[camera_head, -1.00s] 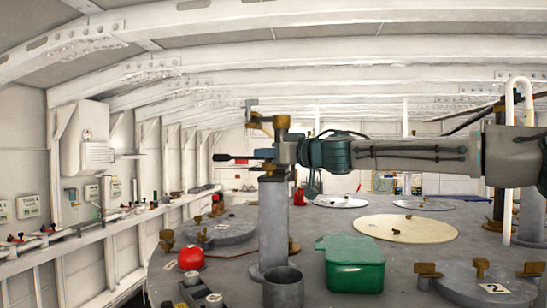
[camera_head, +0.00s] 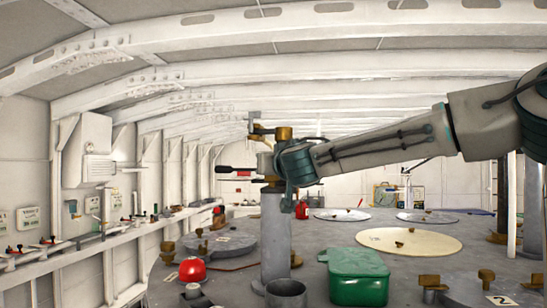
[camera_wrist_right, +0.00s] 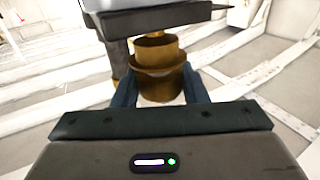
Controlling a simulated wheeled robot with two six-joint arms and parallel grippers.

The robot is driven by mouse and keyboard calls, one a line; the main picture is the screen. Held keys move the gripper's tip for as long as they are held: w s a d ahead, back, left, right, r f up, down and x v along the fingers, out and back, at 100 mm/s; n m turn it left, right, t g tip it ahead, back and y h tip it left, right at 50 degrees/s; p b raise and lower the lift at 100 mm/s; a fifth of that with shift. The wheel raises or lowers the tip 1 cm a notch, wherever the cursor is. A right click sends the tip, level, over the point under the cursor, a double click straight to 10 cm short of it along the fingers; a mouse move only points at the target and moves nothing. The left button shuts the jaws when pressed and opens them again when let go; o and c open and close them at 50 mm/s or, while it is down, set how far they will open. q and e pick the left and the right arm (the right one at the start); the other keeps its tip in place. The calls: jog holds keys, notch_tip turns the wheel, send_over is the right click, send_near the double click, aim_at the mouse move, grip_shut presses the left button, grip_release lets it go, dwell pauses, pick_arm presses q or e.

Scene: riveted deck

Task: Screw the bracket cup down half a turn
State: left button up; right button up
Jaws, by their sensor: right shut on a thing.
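A grey post (camera_head: 275,230) stands on the deck with brass fittings at its top. A brass bracket arm (camera_head: 258,131) sticks out to the left above my right gripper (camera_head: 270,163), which comes in from the right at the post's top. In the right wrist view, the brass cup (camera_wrist_right: 158,52), flanged and round, sits between the two blue fingers of my right gripper (camera_wrist_right: 158,88). The fingers are shut on its lower part. A dark plate covers part of the cup's top. In the head view the gripper hides most of the cup. My left gripper is not in view.
A dark handle (camera_head: 225,169) juts left from the post top. A green box (camera_head: 358,278), a grey open cylinder (camera_head: 287,294) and a red dome (camera_head: 192,270) stand around the post's foot. A cream disc (camera_head: 408,241) lies flat at right.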

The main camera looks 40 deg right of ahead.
jog(key=shift+r+h, duration=0.2)
jog(key=shift+h, duration=0.1)
jog(key=shift+m+g, duration=0.3)
jog(key=o, duration=0.8)
jog(key=shift+w+f, duration=0.1)
jog(key=shift+o, duration=0.9)
jog(key=shift+w+d+f, duration=0.1)
jog(key=shift+w, duration=0.05)
jog(key=shift+w+d+f, duration=0.1)
jog(key=shift+w+f, duration=0.05)
jog(key=shift+w, duration=0.05)
jog(key=v, duration=1)
jog(key=shift+s, duration=0.35)
jog(key=shift+f, duration=0.15)
